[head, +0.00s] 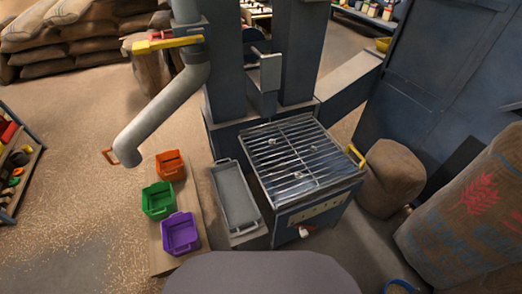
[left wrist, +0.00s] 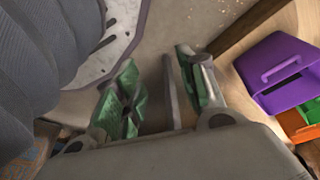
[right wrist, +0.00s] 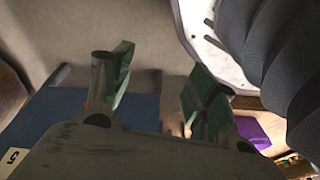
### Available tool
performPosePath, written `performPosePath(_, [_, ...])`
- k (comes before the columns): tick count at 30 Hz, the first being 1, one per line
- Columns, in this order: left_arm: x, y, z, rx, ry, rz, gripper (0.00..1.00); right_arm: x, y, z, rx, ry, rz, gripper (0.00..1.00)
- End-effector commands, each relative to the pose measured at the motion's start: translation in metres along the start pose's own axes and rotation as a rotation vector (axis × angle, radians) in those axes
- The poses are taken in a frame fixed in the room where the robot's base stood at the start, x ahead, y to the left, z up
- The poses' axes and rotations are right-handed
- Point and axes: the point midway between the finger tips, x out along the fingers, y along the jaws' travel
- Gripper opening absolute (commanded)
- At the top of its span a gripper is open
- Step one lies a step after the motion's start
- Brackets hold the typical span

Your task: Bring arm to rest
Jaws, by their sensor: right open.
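My left gripper (left wrist: 160,82) shows in the left wrist view with its two green-padded fingers apart and nothing between them. My right gripper (right wrist: 155,80) shows in the right wrist view, also with its green-padded fingers apart and empty. Neither gripper nor either arm shows in the head view. A purple bin (left wrist: 283,72) lies right of the left gripper in the left wrist view, clear of the fingers. A blue panel (right wrist: 50,125) shows behind and left of the right gripper.
In the head view, orange (head: 170,165), green (head: 158,200) and purple bins stand on a board under a grey spout (head: 160,115). A grey tray (head: 235,196) and a grated blue hopper (head: 300,160) stand at centre. Sacks (head: 470,215) stand at right.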

Motion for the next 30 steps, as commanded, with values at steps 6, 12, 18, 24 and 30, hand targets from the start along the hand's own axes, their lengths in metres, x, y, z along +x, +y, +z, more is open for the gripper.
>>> performPosePath(6, [-0.008, -0.004, 0.019, 0.003, -0.02, -0.01, 0.4, -0.008, 0.004, 0.019, -0.003, -0.02, 0.01, 0.58])
performPosePath(12, [-0.013, -0.008, 0.038, 0.006, -0.038, -0.018, 0.4, -0.013, 0.008, 0.038, -0.006, -0.038, 0.018, 0.58])
performPosePath(18, [-0.02, -0.011, 0.058, 0.009, -0.054, -0.025, 0.4, -0.02, 0.011, 0.058, -0.009, -0.055, 0.025, 0.58])
performPosePath(24, [-0.03, -0.015, 0.078, 0.012, -0.072, -0.032, 0.4, -0.03, 0.015, 0.078, -0.013, -0.072, 0.032, 0.58])
performPosePath(30, [-0.042, -0.018, 0.1, 0.017, -0.091, -0.038, 0.4, -0.042, 0.018, 0.1, -0.016, -0.091, 0.038, 0.58])
